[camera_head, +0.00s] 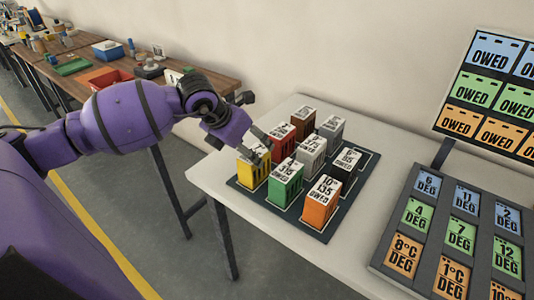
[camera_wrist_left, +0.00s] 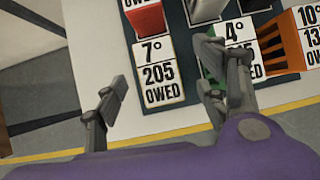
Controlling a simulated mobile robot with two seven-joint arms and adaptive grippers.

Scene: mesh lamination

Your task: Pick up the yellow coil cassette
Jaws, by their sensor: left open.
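The yellow coil cassette (camera_head: 251,182) stands at the front left corner of a dark mat with several cassettes. Its white top label, reading 7° 205 OWED, shows in the left wrist view (camera_wrist_left: 160,72); my arm partly covers the top in the head view. My left gripper (camera_head: 257,127) is open just above the cassette. In the left wrist view, the left gripper's (camera_wrist_left: 160,72) fingers are spread to either side of the label, with nothing held. I cannot tell how far down the fingertips reach. My right gripper is not in view.
A green cassette (camera_head: 284,190) stands close right of the yellow one, and a red one (camera_head: 277,152) stands behind it. An orange cassette (camera_head: 318,211) is further right. A slotted label rack (camera_head: 379,252) stands at the right. The white table's (camera_head: 215,185) left edge is clear.

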